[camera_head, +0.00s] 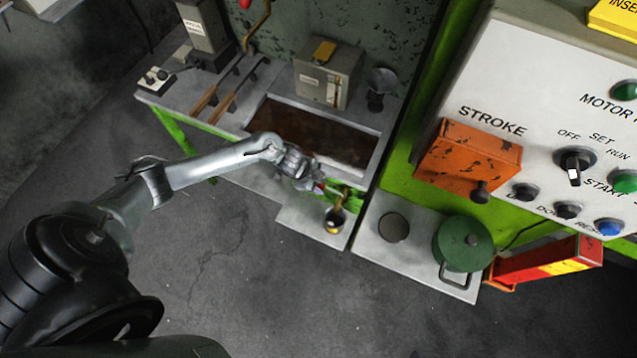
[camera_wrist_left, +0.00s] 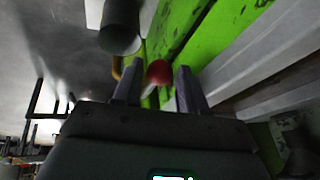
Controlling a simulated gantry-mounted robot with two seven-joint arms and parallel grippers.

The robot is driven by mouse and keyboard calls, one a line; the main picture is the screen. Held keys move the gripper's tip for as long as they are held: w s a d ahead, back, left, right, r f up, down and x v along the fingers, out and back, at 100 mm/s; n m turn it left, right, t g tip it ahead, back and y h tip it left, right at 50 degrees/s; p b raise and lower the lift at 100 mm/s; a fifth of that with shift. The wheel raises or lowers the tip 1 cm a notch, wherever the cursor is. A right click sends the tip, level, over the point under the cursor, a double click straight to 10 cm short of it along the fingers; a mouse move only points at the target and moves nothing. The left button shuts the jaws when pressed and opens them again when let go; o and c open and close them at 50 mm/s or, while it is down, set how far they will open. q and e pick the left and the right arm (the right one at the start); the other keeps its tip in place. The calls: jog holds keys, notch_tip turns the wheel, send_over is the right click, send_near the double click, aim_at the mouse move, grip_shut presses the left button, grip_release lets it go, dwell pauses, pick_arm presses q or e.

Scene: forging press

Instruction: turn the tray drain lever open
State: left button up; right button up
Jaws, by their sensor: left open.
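The tray drain lever shows as a red tip (camera_head: 319,187) at the front edge of the tray (camera_head: 310,135), by a brass valve (camera_head: 341,197). In the left wrist view its round red knob (camera_wrist_left: 158,73) lies between my fingers in the picture; whether they touch it I cannot tell. My left gripper (camera_head: 312,184) is open at the tray's front edge and hides most of the lever. In the left wrist view both fingers (camera_wrist_left: 158,88) stand apart. My right gripper is in neither view.
Tongs (camera_head: 225,92), a grey box (camera_head: 327,72) and a funnel (camera_head: 381,82) lie behind. The control panel (camera_head: 545,110) overhangs the right. The floor in front is clear.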

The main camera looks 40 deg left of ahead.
pick_arm(q)
grip_shut()
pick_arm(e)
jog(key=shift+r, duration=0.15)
